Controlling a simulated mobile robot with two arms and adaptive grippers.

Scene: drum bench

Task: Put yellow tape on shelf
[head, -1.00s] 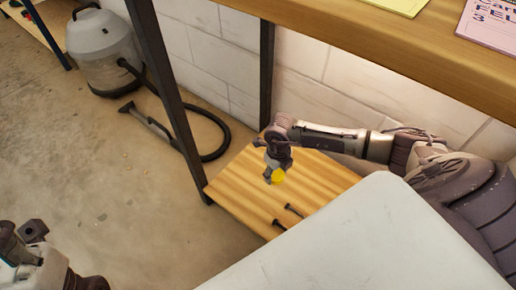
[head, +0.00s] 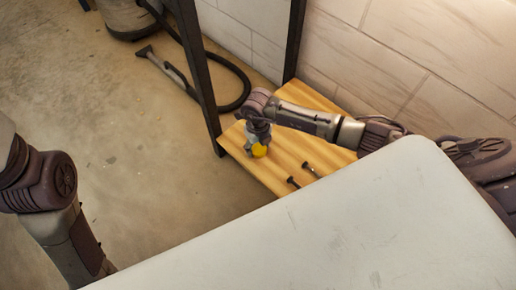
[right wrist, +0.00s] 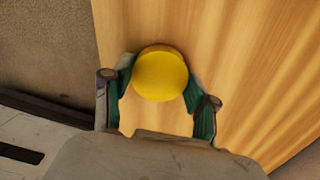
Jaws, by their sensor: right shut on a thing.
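The yellow tape (head: 259,150) is a small round yellow piece at the low wooden shelf (head: 285,137). It also shows in the right wrist view (right wrist: 160,75), between the green-lined fingers. My right gripper (head: 257,146) is shut on the tape, over the left part of the shelf. The tape appears at or close above the shelf board; I cannot tell whether it touches. My left arm shows at the left edge of the head view, but its gripper is not in view.
Two dark bolt-like items (head: 301,175) lie on the shelf, right of the tape. A dark metal post (head: 197,75) stands at the shelf's left corner. A vacuum hose (head: 240,90) lies on the floor behind. My white body surface covers the lower right.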

